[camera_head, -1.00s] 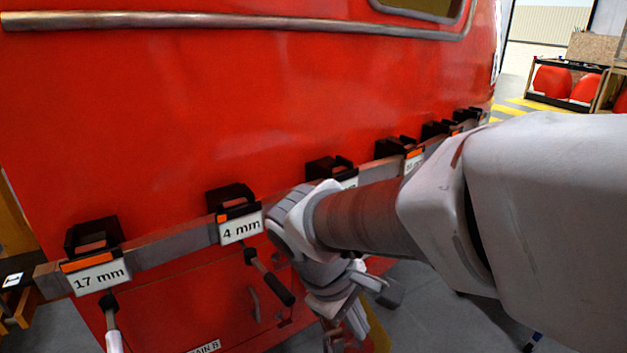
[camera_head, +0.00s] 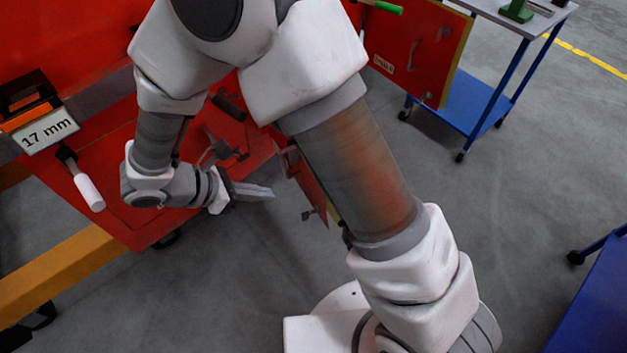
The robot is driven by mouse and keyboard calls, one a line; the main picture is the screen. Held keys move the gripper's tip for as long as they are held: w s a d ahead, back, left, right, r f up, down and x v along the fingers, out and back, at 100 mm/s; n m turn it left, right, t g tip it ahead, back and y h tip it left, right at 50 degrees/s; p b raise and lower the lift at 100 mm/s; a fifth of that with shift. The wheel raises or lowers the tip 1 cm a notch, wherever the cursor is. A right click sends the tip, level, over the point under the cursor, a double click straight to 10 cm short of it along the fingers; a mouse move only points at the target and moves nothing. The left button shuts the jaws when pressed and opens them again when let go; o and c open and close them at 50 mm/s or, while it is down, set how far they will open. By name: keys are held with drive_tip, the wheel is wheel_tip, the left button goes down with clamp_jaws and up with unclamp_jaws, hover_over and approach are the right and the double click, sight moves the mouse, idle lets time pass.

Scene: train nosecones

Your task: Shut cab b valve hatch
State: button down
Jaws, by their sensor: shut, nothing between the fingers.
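A red hatch door (camera_head: 415,55) with a yellow edge, a handle and a small pale label stands swung out at the upper right; its label is too small to read surely. A second red door (camera_head: 309,188), narrow and seen nearly edge-on, stands out behind my forearm, which partly hides it. I cannot tell which of them is the cab b valve hatch. My gripper (camera_head: 262,191) is shut and empty, pointing right, just left of the narrow door. I cannot tell whether it touches that door.
The red cab (camera_head: 35,30) has a tool rail with a "17 mm" tag (camera_head: 45,132) and a white-handled tool (camera_head: 88,190). A yellow beam (camera_head: 60,268) runs at lower left. A blue cart (camera_head: 470,110) stands beyond the doors.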

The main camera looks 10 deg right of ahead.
drive_tip(key=d+r+x, duration=0.1)
drive_tip(key=x, duration=1.2)
drive_tip(key=shift+w+d+r, duration=0.2)
drive_tip(key=shift+w+r, duration=0.1)
drive_tip(key=shift+d+n, duration=0.1)
drive_tip(key=shift+n, duration=0.2)
